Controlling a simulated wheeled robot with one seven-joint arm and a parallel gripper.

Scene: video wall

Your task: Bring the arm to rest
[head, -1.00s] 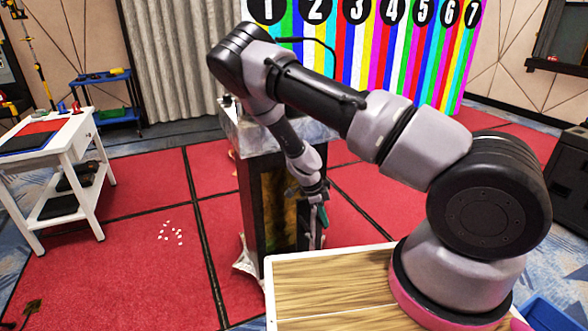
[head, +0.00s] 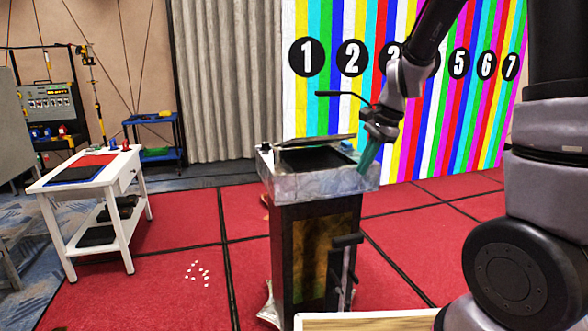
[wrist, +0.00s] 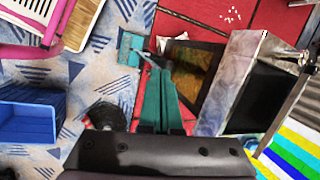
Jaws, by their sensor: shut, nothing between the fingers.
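My gripper (head: 366,162) hangs beside the right end of the stone-topped cabinet in the head view, its teal fingers pointing down. The fingers are shut with nothing between them. They also fill the middle of the wrist view (wrist: 158,95). My arm comes down from the upper right, and its upper part is cut off by the frame. Whether the fingers touch the cabinet top cannot be told.
The stone-topped cabinet (head: 275,190) has a dark opening and a tilted lid (head: 318,140). A striped numbered wall (head: 308,100) stands behind. A white side table (head: 130,178) is at left. Small white pieces (head: 198,272) lie on the red floor. A blue bin (wrist: 28,122) shows in the wrist view.

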